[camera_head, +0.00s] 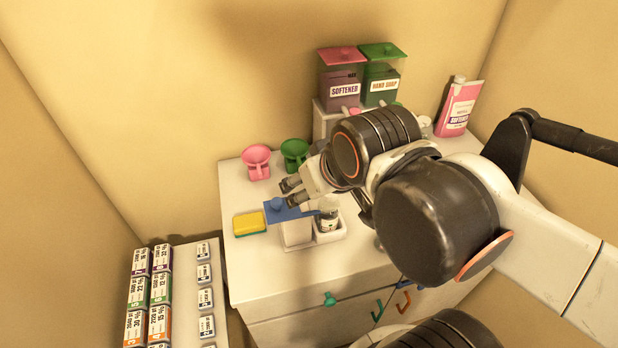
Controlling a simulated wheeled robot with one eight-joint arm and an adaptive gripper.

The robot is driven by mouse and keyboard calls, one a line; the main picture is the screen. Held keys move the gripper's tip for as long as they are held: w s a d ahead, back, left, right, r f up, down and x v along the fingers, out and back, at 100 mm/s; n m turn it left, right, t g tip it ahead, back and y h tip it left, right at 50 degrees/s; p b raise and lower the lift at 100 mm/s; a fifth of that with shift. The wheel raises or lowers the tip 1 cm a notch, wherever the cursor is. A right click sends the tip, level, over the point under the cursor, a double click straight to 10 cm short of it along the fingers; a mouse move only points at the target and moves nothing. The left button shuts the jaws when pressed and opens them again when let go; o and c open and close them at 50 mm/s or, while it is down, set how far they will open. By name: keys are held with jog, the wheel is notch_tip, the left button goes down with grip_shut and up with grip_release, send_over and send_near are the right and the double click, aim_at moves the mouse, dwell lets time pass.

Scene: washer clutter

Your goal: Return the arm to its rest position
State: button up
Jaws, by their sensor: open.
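My gripper (288,191) is at the end of my arm, which reaches in from the right over the white cabinet top (300,275). Its fingers point left and are apart, with nothing seen between them. In the picture they lie just above a blue lid (279,210) on a white container (296,233); I cannot tell whether they touch it. My arm hides much of the cabinet's right side.
A yellow sponge (249,224), a pink cup (257,162) and a green cup (294,153) stand near the gripper. Softener (340,78) and hand soap (382,74) dispensers stand behind. A pink bottle (458,108) is at back right. Several labelled boxes (135,290) fill a lower left shelf.

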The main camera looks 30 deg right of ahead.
jog(key=shift+s, duration=0.15)
jog(key=shift+f+b, duration=0.8)
jog(key=shift+b, duration=0.05)
dwell(0.5)
